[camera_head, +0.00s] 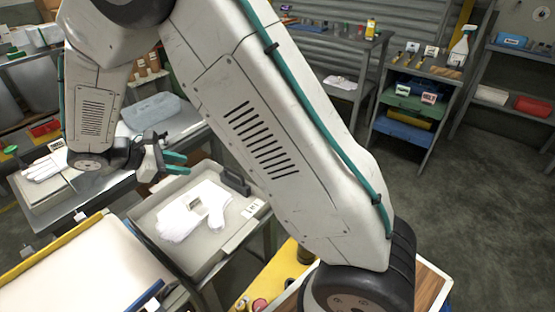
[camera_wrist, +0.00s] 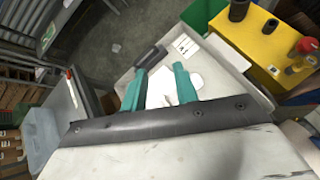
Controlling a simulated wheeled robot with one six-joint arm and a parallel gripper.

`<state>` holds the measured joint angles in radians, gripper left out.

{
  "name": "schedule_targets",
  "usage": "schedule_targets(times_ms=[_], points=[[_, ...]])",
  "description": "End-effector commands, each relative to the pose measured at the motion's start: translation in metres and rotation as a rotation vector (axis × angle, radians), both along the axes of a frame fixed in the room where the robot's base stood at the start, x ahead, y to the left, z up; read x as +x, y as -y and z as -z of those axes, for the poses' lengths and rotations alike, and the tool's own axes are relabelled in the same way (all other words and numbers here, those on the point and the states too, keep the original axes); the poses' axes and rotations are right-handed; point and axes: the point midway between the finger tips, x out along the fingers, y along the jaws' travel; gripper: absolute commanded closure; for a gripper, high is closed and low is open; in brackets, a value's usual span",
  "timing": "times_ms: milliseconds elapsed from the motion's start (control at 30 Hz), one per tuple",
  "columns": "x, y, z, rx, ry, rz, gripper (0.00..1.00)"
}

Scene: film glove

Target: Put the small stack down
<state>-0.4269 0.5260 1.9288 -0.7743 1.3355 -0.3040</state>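My gripper (camera_head: 177,162) has two teal fingers, held apart above the left part of a grey tray (camera_head: 150,218). I see nothing between the fingers in the head view. White gloves (camera_head: 180,222) lie in the tray, with a small pale piece (camera_head: 195,203) on top of them; whether it is a stack of film pieces is too small to tell. The fingers partly hide the tray's contents there.
A printed card (camera_head: 252,208) lies at the tray's right edge, near a dark block (camera_head: 235,180). Another white glove (camera_head: 45,167) lies on the left bench. A clear bin (camera_head: 152,108) stands behind my gripper.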

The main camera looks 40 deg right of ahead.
Motion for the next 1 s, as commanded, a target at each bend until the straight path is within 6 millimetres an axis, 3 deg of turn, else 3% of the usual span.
schedule_targets(times_ms=[33,200,500,733,1000], points=[[-0.011,0.011,-0.022,0.037,0.037,0.053,0.70],[-0.055,0.040,-0.073,0.160,0.146,0.236,0.70],[-0.148,0.074,-0.137,0.378,0.341,0.545,0.70],[-0.220,0.083,-0.161,0.549,0.493,0.768,0.70],[-0.286,0.077,-0.165,0.732,0.648,0.984,0.70]])
